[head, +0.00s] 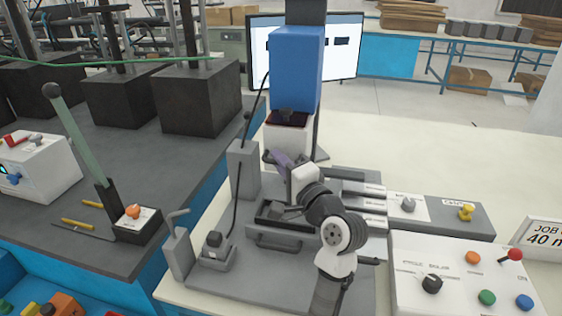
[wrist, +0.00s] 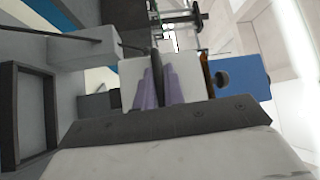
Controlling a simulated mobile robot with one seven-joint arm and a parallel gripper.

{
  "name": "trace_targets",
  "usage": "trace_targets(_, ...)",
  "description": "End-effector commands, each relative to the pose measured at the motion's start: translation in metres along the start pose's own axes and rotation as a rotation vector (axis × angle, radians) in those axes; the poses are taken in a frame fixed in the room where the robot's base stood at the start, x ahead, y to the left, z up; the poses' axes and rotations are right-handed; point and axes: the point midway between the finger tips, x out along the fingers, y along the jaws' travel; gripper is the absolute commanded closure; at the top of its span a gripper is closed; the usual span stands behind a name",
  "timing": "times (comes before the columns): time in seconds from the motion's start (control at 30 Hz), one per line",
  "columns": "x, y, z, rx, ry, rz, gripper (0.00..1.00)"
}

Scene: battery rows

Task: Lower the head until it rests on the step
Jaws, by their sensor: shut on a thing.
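A blue upright head (head: 296,70) stands in front of the monitor, on a dark post. Beneath it is a white block (head: 287,137) with a dark reddish top; whether they touch is unclear. In the wrist view the blue head (wrist: 240,78) lies to the right of the white block (wrist: 130,80). My gripper (head: 280,160) has purple fingers close to the front of the white block. The fingers (wrist: 160,88) are shut on a slim dark handle (wrist: 156,60), mostly hidden between them. I cannot make out the step clearly; my wrist hides part of the fixture below.
A grey block (head: 243,170) with a black cable stands left of my gripper. A grey tray (head: 275,240) with a handle lies below it. A control box (head: 475,275) with coloured knobs is at front right. A long green lever (head: 75,140) rises on the left bench.

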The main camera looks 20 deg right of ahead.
Motion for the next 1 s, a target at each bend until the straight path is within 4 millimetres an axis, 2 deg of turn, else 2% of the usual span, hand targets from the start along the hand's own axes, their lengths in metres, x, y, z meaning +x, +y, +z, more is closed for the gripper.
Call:
trace_targets(0.03, -0.002, 0.013, 0.002, 0.003, -0.001, 0.004, 1.0)
trace_targets(0.13, -0.004, 0.027, 0.003, 0.005, -0.001, 0.004, 1.0)
trace_targets(0.43, -0.004, 0.03, 0.003, 0.005, -0.003, 0.009, 1.0)
trace_targets(0.47, -0.004, 0.03, 0.003, 0.005, -0.003, 0.009, 0.87)
trace_targets(0.6, -0.004, 0.029, 0.003, 0.005, -0.002, 0.007, 0.68)
trace_targets(0.87, -0.004, 0.027, 0.003, 0.003, -0.001, 0.004, 0.68)
trace_targets(1.0, -0.011, 0.028, 0.002, 0.003, 0.001, 0.003, 0.68)
